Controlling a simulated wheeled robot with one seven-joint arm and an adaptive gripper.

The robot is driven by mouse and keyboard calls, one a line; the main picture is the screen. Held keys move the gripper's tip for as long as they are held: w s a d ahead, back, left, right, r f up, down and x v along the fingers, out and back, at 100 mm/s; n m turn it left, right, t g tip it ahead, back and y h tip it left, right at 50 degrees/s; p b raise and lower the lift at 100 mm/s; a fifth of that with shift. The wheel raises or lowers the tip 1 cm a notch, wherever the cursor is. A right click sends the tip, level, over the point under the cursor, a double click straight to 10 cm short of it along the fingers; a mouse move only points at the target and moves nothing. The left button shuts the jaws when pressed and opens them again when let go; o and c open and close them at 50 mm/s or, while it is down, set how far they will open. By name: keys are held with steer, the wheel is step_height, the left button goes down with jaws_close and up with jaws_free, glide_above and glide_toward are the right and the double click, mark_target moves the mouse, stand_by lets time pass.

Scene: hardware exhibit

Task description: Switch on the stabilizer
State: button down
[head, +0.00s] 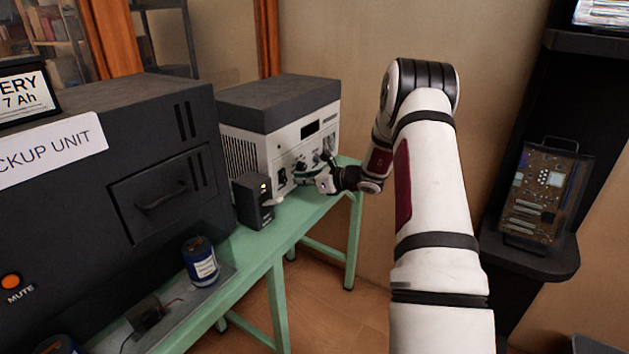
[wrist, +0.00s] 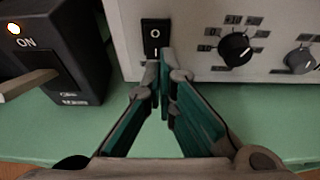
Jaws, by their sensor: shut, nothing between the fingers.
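A white box with a dark grey top (head: 277,105) stands on the green table; no label names it as the stabilizer. In the wrist view, its front (wrist: 205,15) carries a black rocker switch (wrist: 155,32) marked O above and I below, plus black and grey knobs. My gripper (head: 300,180) is at this front. Its fingertips (wrist: 165,58) are together and empty, at the switch's lower right edge; I cannot tell whether they touch it. The fingers partly cover the switch's lower end, and its position is unclear.
A small black box (head: 248,200) stands just left, with a lit lamp, the word ON and a protruding pale lever (wrist: 28,84). A large dark backup unit (head: 150,110) fills the left. A blue can-shaped part (head: 200,262) stands near the green table's (head: 312,212) edge.

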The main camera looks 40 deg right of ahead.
mark_target(286, 180)
steer(key=shift+x, duration=1.75)
